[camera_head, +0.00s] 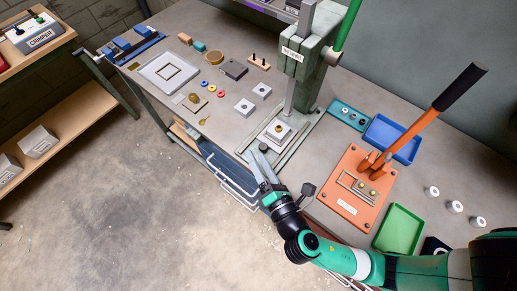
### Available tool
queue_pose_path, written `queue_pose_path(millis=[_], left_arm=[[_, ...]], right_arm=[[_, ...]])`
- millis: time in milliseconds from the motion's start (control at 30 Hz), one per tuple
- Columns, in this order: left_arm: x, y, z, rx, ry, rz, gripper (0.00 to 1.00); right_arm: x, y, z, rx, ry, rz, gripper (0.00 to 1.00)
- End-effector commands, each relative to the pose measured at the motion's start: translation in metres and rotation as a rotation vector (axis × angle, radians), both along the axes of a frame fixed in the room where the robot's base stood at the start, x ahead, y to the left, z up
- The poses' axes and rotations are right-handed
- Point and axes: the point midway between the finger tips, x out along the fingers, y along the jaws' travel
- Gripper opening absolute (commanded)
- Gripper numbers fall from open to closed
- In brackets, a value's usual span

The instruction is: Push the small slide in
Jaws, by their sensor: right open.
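The green fly press (310,50) stands at the back of the bench. Under its ram, a small pale slide (267,138) with a brass round piece (279,128) on it sits on the press's base plate (303,128). How far in the slide sits is too small to tell. My right gripper (257,150) comes up from the lower right, just in front of the slide at the bench's front edge. Its fingers are apart with nothing seen between them. I cannot tell whether a fingertip touches the slide. My left gripper is not in view.
An orange lever press (352,206), a blue tray (397,134) and a green tray (399,229) stand to the right. Open wire drawers (232,182) hang below the front edge.

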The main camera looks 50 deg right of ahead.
Motion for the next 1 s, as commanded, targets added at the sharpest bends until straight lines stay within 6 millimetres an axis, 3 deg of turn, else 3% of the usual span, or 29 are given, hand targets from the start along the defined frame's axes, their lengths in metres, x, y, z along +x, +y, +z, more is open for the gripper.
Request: queue_pose_path(millis=[33, 100, 200, 367, 667, 800, 1000], left_arm=[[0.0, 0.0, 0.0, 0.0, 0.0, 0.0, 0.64], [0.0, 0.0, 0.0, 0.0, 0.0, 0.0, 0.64], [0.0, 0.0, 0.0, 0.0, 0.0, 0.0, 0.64], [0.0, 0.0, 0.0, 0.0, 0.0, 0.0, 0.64], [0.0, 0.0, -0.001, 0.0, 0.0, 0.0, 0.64], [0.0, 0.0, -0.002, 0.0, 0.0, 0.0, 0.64], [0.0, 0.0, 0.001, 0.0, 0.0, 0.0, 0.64]], right_arm=[[-0.023, -0.003, -0.019, -0.182, 0.08, 0.02, 0.63], [-0.05, -0.008, -0.034, -0.45, 0.17, 0.05, 0.63], [-0.078, -0.013, -0.045, -0.745, 0.249, 0.089, 0.63], [-0.093, -0.015, -0.049, -0.913, 0.284, 0.111, 0.63], [-0.08, -0.02, -0.049, -0.906, 0.286, 0.103, 0.63], [-0.061, -0.028, -0.048, -0.906, 0.283, 0.098, 0.63], [-0.017, -0.042, -0.046, -0.906, 0.282, 0.1, 0.63]])
